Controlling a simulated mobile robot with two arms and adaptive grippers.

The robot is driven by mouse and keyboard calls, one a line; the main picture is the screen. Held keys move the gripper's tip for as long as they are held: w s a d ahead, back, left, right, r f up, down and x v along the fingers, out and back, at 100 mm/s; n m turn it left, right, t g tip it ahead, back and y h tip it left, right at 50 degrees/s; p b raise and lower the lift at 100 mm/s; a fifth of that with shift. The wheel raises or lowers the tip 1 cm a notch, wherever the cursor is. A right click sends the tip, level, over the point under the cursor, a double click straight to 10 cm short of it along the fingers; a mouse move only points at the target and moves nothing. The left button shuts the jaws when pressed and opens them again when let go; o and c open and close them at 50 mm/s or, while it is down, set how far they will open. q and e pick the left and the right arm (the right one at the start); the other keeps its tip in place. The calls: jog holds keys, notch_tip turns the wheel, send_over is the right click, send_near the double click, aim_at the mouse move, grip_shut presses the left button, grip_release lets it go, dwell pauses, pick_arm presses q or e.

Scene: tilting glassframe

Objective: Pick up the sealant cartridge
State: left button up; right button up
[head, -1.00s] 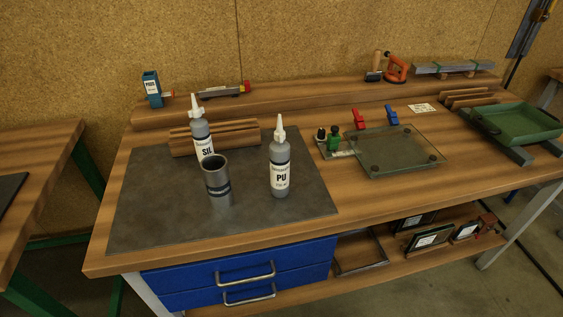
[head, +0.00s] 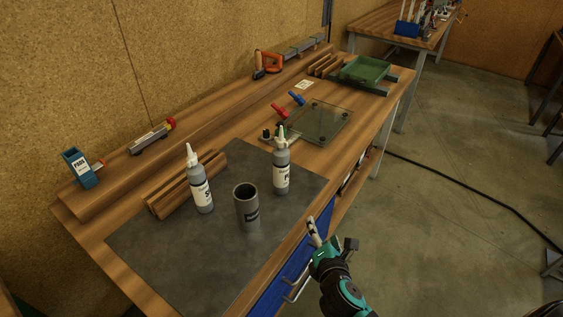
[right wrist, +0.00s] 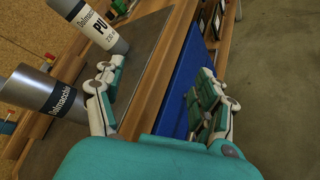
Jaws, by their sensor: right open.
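Two grey nozzle cartridges stand upright on the dark mat: one labelled PU (head: 281,178) and one whose label begins with S (head: 202,196). I cannot tell which one the task means. The PU one also shows in the right wrist view (right wrist: 92,28), at upper left. A grey open-topped cylinder (head: 246,210) stands between and in front of them; it also shows in the right wrist view (right wrist: 42,95). My right gripper (head: 332,238) is open and empty at the bench's front edge, apart from the cartridges. My left gripper is not in view.
The dark mat (head: 150,245) has free room at front left. Wooden strips (head: 172,195) lie behind the cartridges. A glass plate (head: 322,122) with red and blue clamps lies further back. A blue drawer front (head: 275,290) with a handle is below the bench edge.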

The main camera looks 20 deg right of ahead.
jog(key=w+a+r+n+t+y, duration=0.1)
jog(key=w+a+r+n+t, duration=0.2)
jog(key=r+n, duration=0.4)
jog(key=n+t+y+p, duration=0.1)
jog(key=n+t+p, duration=0.1)
jog(key=n, duration=0.4)
send_near(283, 161)
jog(key=w, duration=0.6)
jog(key=shift+w+d+r, duration=0.15)
jog(key=shift+w+d, duration=0.2)
jog(key=shift+w, duration=0.05)
jog(key=shift+w+d+p, duration=0.15)
jog(key=shift+w+p, duration=0.15)
jog(key=shift+w, duration=2.6)
jog(key=shift+s, duration=0.1)
jog(key=c, duration=0.3)
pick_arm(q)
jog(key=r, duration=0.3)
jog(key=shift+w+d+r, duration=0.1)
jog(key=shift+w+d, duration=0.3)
pick_arm(e)
grip_shut()
jog(key=shift+r, duration=0.1)
